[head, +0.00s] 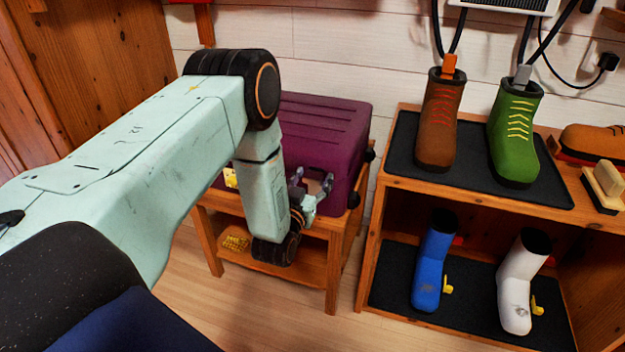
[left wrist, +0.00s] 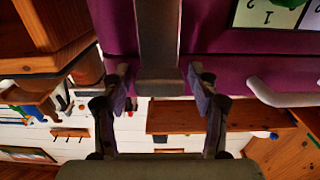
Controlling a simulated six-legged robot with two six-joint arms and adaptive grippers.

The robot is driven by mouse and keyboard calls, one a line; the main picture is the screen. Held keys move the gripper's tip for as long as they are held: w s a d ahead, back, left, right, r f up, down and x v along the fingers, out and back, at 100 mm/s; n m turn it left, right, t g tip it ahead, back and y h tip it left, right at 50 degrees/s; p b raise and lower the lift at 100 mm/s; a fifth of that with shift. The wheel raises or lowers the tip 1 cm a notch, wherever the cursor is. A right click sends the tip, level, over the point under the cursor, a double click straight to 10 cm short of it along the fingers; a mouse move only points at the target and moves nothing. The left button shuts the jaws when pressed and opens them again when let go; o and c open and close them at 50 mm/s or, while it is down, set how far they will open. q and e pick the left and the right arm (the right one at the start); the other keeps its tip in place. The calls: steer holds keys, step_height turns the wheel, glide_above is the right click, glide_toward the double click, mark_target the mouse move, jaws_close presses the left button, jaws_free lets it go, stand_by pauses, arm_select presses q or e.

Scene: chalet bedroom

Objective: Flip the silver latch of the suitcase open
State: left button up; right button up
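The purple suitcase (head: 322,135) stands on a small wooden stand, partly hidden behind my left arm. My left gripper (head: 311,190) is at its front, near the right end, with its fingers spread. In the left wrist view the open fingers (left wrist: 160,88) stand either side of a grey-brown upright strip (left wrist: 157,40) on the purple suitcase face (left wrist: 212,35). The strip looks like the latch; I cannot tell whether a finger touches it. A pale curved handle (left wrist: 285,97) is to its right, below a numbered label (left wrist: 268,14). My right gripper is not in view.
The wooden stand (head: 335,262) has a lower shelf with a yellow item (head: 236,243). To the right, a wooden shelf unit (head: 365,268) holds a brown boot (head: 438,125), a green boot (head: 513,135), a blue boot (head: 433,262) and a white boot (head: 520,280). Floor in front is clear.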

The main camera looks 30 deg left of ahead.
arm_select(q)
jaws_close()
stand_by(0.4)
steer(key=shift+f, duration=0.1)
